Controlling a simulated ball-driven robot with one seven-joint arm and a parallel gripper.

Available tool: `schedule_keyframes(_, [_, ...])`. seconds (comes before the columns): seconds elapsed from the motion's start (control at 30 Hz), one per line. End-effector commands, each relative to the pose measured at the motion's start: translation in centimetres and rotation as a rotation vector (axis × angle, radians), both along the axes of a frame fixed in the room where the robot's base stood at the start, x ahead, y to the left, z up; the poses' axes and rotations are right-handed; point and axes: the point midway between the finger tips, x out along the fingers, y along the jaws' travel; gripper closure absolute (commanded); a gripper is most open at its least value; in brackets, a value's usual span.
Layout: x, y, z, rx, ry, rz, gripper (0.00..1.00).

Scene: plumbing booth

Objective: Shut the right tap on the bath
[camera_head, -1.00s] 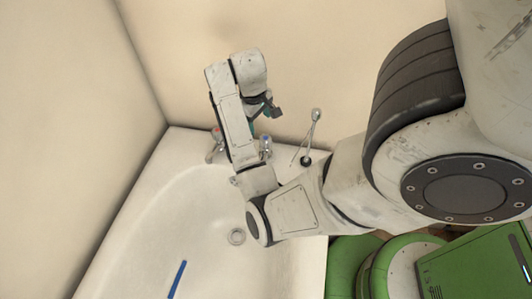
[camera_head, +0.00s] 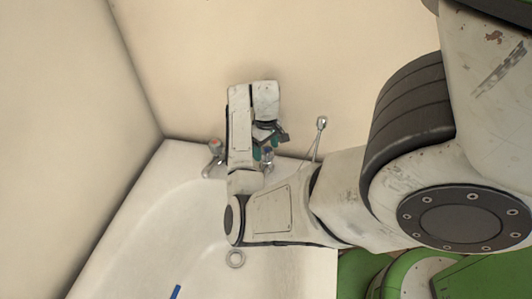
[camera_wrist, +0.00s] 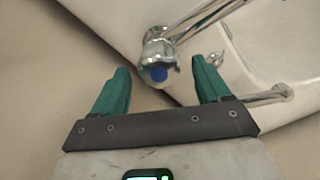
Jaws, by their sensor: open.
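The right tap is chrome with a blue-marked cap (camera_wrist: 158,75), at the back rim of the white bath (camera_head: 185,215). In the head view the right tap (camera_head: 268,155) is partly hidden by my gripper. My gripper (camera_wrist: 163,72) is open, with a teal finger on either side of the tap's cap in the wrist view and a gap to each. In the head view my gripper (camera_head: 268,143) hangs over the tap. I cannot tell how far the fingers reach down around it. The left tap (camera_head: 215,147), with a red mark, stands to the left.
A chrome shower handset (camera_head: 320,130) stands upright at the right of the rim. Plain walls (camera_head: 300,60) close off the back and left. Green equipment (camera_head: 400,275) stands at lower right.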

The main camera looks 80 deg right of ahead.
Motion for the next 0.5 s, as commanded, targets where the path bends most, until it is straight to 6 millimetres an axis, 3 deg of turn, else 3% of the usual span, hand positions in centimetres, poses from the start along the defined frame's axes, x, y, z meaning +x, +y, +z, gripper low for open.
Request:
schedule_keyframes(0.2, [0.0,0.0,-1.7,0.0,0.0,-0.001,0.24])
schedule_keyframes(0.5, [0.0,0.0,-1.8,0.0,0.0,-0.001,0.24])
